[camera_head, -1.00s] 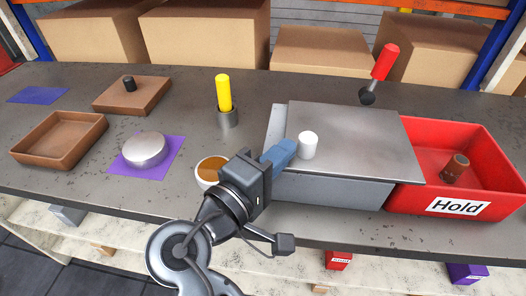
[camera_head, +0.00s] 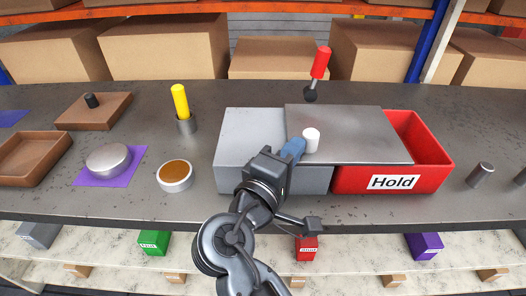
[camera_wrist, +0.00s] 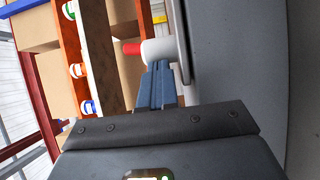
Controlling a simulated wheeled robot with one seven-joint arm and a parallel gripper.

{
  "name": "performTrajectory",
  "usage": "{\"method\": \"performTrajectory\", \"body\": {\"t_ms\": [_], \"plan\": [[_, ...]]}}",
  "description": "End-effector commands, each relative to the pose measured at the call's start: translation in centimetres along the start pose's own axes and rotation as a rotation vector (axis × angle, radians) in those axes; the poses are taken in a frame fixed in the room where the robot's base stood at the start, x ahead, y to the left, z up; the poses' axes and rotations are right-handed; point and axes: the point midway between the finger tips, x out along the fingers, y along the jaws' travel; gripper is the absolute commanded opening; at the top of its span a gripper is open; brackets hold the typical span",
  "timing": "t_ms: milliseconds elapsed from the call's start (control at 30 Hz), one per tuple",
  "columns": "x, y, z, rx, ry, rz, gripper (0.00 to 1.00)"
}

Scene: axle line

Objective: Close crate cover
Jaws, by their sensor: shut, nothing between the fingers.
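The crate cover is a flat grey metal plate (camera_head: 350,125) with a white knob (camera_head: 311,140) near its left edge. It lies partly over the grey crate (camera_head: 245,140) and over much of the red crate (camera_head: 435,155) labelled "Hold". A strip of the red crate's inside shows at the right. My gripper (camera_head: 298,148) is shut and empty, with its blue fingertips at the left side of the knob. In the wrist view the fingertips (camera_wrist: 157,78) are right by the white knob (camera_wrist: 157,52); whether they touch is hard to tell.
A red-handled lever (camera_head: 319,65) stands behind the cover. To the left are a bowl with brown contents (camera_head: 175,175), a yellow peg in a holder (camera_head: 181,102), and a silver dome (camera_head: 108,160) on a purple mat. Metal cylinders (camera_head: 481,174) stand at the right.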

Motion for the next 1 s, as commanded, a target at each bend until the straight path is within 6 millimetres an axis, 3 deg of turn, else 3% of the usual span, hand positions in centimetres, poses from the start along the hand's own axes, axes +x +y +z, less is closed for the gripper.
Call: {"method": "performTrajectory", "body": {"t_ms": [33, 200, 400, 1000], "plan": [[1.0, 0.3, 1.6, -0.002, -0.007, -0.001, 0.0], [3.0, 0.2, 5.1, 0.0, -0.005, 0.0, 0.0], [4.5, 0.2, 7.6, 0.001, -0.001, 0.001, 0.0], [5.4, 0.1, 8.9, 0.002, -0.006, 0.002, 0.0]]}}
